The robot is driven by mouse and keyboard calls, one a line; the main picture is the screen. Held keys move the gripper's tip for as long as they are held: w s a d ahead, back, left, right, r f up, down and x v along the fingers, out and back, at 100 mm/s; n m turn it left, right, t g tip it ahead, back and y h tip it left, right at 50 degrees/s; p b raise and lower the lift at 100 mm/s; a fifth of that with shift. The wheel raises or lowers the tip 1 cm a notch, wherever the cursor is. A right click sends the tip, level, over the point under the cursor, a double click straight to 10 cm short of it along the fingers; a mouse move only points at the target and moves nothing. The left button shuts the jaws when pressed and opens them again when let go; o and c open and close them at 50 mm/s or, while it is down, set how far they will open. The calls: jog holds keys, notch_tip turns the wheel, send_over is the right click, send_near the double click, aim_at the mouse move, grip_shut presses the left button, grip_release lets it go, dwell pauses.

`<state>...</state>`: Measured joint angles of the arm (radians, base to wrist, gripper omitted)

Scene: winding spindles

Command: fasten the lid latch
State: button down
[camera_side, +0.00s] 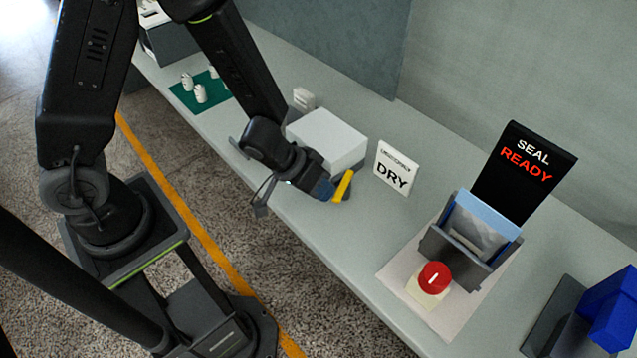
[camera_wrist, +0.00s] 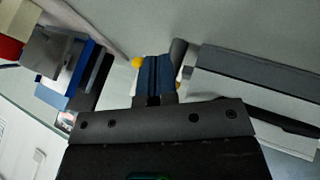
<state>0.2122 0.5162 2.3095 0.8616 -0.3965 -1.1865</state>
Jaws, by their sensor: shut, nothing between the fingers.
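A white box with a flat pale lid (camera_side: 328,136) stands on the bench, left of a sign reading DRY. A yellow bar (camera_side: 343,186), which looks like the latch lever, stands tilted at the box's front corner. My gripper (camera_side: 325,190) is shut, with its blue fingertips low in front of the box, right beside the yellow bar. In the wrist view the shut blue fingers (camera_wrist: 154,76) cover most of the yellow bar (camera_wrist: 138,62). The box (camera_wrist: 250,82) lies to their right there. I cannot tell whether the fingers touch the bar.
The DRY sign (camera_side: 394,168) stands close right of the box. Further right are a grey holder with a pouch (camera_side: 478,229), a red knob (camera_side: 434,277) and a black SEAL READY panel (camera_side: 524,172). Small white pieces stand on a green mat (camera_side: 187,97). Bench between sign and holder is clear.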

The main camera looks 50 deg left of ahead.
aim_at(340, 197)
jog(key=shift+d, duration=1.25)
jog(key=shift+w+d, duration=0.35)
jog(key=shift+d, duration=0.25)
jog(key=shift+w+d, duration=0.3)
jog(key=shift+d, duration=0.25)
jog(key=shift+a, duration=0.1)
jog(key=shift+w+a, duration=0.3)
jog(key=shift+a, duration=0.4)
jog(key=v, duration=1.3)
jog(key=shift+s+a+r, duration=0.2)
jog(key=shift+r, duration=0.1)
